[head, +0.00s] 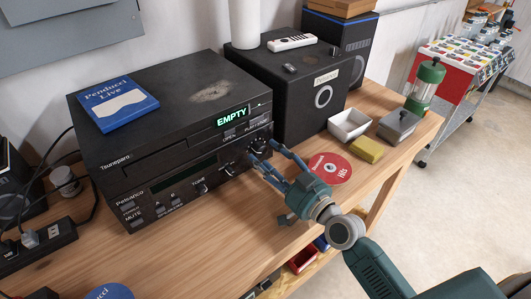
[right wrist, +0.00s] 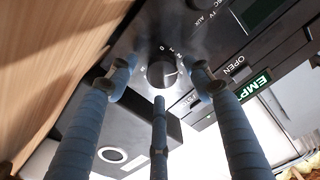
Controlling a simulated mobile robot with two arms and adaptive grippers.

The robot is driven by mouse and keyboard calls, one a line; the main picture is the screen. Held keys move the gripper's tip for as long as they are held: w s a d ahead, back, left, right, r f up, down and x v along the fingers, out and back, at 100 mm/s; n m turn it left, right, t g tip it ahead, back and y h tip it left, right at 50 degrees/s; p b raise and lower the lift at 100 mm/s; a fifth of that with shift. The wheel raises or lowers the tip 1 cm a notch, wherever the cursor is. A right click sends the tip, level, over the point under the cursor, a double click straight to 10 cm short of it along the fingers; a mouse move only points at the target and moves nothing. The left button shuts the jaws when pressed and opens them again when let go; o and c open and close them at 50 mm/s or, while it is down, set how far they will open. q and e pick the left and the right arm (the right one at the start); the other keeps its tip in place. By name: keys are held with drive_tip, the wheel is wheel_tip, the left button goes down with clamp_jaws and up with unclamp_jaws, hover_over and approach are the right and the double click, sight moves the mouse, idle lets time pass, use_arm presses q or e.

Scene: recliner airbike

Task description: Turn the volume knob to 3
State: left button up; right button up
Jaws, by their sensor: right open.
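The black round volume knob (right wrist: 162,74) is in the middle of the right wrist view, with a scale of small marks around it and a pale pointer line toward the right. I cannot read the pointed number surely. In the head view the knob is mostly hidden by fingers at the right end of the black stereo's front (head: 165,170). My right gripper (head: 262,156) is open, its three fingers spread around the knob. It also shows in the right wrist view (right wrist: 160,82); contact cannot be told. My left gripper is out of view.
A tone knob (head: 202,188) sits left on the stereo front. A blue box (head: 111,103) lies on top. A black speaker (head: 300,90) stands behind.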

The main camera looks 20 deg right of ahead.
drive_tip(key=shift+w+a, duration=0.25)
drive_tip(key=shift+w, duration=0.25)
drive_tip(key=c, duration=1.1)
drive_tip(key=shift+f+m, duration=0.15)
drive_tip(key=shift+m, duration=0.45)
drive_tip(key=shift+c, duration=0.2)
drive_tip(key=o, duration=1.1)
drive_tip(key=shift+o, duration=0.2)
